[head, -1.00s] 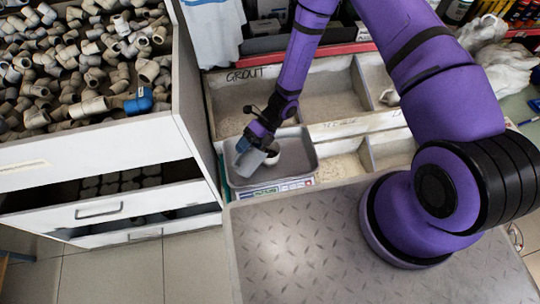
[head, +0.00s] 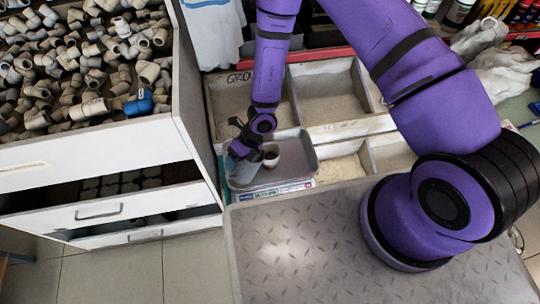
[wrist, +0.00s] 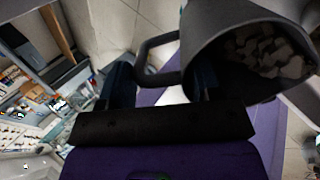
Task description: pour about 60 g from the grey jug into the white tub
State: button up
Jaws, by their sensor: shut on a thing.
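The grey jug (wrist: 232,48) is in my gripper (wrist: 165,85), with its looped handle by the fingers in the wrist view. Several pale lumps show inside its mouth. In the head view the jug (head: 243,170) hangs below my gripper (head: 241,148), over the left part of the grey tray; its exact tilt is hard to tell. The white tub (head: 271,160) stands in the tray just right of the jug. Its opening looks dark, and I cannot tell what is in it.
The grey metal tray (head: 300,155) has clear room right of the tub. Partitioned bins (head: 325,92) lie behind it. A white drawer cabinet (head: 95,148) with pipe fittings stands left. A bare tread-plate surface (head: 300,250) is in front.

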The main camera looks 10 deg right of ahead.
aim_at(229, 177)
jog(key=shift+s+a+f+t+h+b, duration=0.15)
jog(key=shift+s+a+t+h+b, duration=0.2)
jog(key=shift+s+a+h, duration=0.15)
jog(key=shift+s+a+f+t+h+b, duration=0.15)
jog(key=shift+s+a+t+h+b, duration=0.2)
jog(key=shift+s+a, duration=0.2)
jog(key=shift+s+a+f+t+h+b, duration=0.4)
jog(key=shift+s+a+f+t+h, duration=0.1)
jog(key=shift+a+f+h, duration=0.3)
jog(key=shift+s+a+t+h+b, duration=0.35)
jog(key=shift+a+t+h+b, duration=0.15)
jog(key=shift+h, duration=0.25)
jog(key=shift+s+a+r, duration=0.1)
jog(key=shift+a, duration=0.05)
